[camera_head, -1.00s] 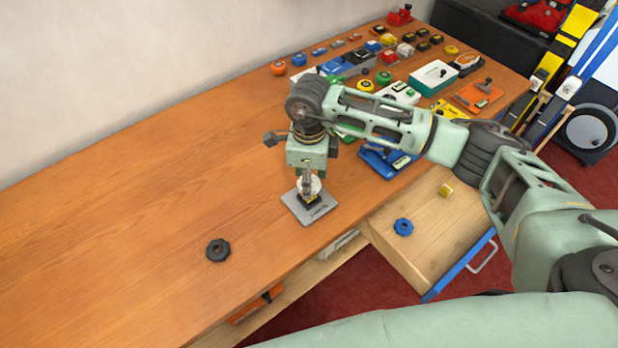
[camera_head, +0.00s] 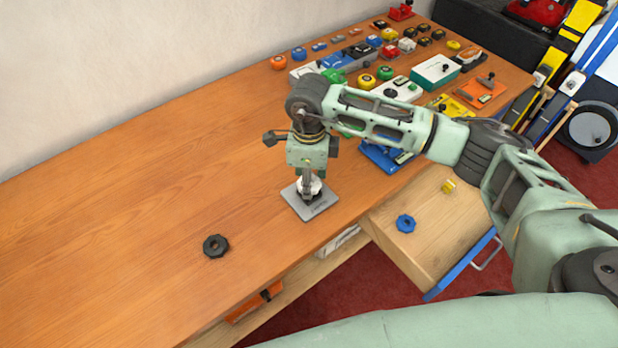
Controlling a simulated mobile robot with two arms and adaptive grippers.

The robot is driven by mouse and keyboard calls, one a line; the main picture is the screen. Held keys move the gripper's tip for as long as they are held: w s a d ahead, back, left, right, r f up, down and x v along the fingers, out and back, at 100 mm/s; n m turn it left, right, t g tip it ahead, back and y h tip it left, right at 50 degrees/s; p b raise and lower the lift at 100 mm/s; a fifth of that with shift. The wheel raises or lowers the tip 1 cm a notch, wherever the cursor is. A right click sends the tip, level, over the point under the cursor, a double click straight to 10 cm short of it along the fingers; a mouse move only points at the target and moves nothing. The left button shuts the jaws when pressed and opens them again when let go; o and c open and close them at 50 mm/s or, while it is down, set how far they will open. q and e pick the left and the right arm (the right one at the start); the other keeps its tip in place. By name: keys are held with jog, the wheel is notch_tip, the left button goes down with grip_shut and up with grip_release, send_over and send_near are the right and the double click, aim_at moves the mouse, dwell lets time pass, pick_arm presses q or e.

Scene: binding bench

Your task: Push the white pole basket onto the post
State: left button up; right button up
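The white pole basket (camera_head: 317,187) is a small white ring low over the middle of a grey square plate (camera_head: 308,208). The plate lies flat on the wooden bench near its front edge. My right gripper (camera_head: 313,186) points straight down at the basket, with its fingers around or against it. The post is hidden behind the gripper and basket, so I cannot tell how far the basket sits on it. The finger gap is too small to make out. My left gripper is out of view.
A dark ring (camera_head: 216,245) lies on the bench to the left. An open drawer (camera_head: 440,225) at the front right holds a blue ring (camera_head: 405,223) and a yellow piece (camera_head: 448,186). Many small coloured parts crowd the far right of the bench. The left side is clear.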

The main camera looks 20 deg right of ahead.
jog(key=shift+f+b, duration=0.8)
jog(key=shift+f, duration=0.05)
dwell(0.7)
dwell(0.4)
jog(key=o, duration=1.1)
jog(key=o, duration=0.3)
jog(key=shift+r, duration=0.1)
jog(key=shift+r+p, duration=1.8)
jog(key=shift+r, duration=1.7)
notch_tip(320, 180, up, 4)
jog(key=shift+r+p, duration=0.15)
jog(key=shift+p, duration=0.65)
